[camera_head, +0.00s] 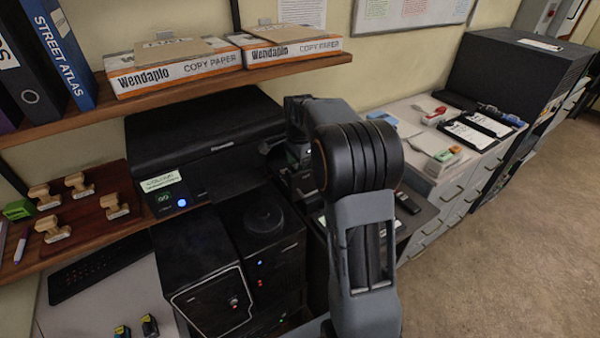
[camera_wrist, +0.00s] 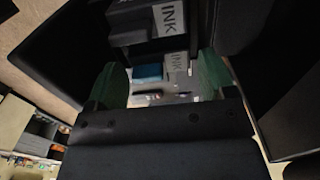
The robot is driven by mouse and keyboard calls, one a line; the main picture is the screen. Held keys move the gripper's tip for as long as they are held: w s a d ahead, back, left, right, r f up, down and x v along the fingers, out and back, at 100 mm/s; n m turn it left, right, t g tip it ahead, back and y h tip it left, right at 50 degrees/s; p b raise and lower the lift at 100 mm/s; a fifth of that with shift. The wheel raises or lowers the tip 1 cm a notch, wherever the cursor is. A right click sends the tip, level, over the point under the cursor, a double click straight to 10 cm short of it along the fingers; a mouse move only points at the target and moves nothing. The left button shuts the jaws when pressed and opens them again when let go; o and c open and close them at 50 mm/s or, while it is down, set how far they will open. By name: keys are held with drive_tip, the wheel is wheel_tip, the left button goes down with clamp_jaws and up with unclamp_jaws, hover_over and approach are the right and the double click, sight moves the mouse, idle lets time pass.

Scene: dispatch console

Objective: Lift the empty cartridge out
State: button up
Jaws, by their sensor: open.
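In the wrist view a black cartridge (camera_wrist: 136,24) with a white INK label shows at the top centre, just beyond my gripper (camera_wrist: 157,80). A second INK-labelled block (camera_wrist: 177,64), with a blue part (camera_wrist: 148,73) beside it, shows lower between the fingers. My gripper is open, its greenish fingers apart on either side, and nothing is clearly held. I cannot tell which cartridge is empty. In the head view the black printer (camera_head: 200,128) has a lit blue button, and my arm hides the gripper and cartridges near its right end.
A wooden shelf (camera_head: 240,78) with paper boxes (camera_head: 172,68) overhangs the printer. A black machine (camera_head: 262,235) stands in front of it. Drawer cabinets (camera_head: 440,185) line the right; the floor there is clear.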

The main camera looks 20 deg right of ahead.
drive_tip(key=shift+f, duration=0.95)
drive_tip(key=shift+c, duration=0.3)
drive_tip(key=shift+r, duration=0.1)
drive_tip(key=c, duration=0.7)
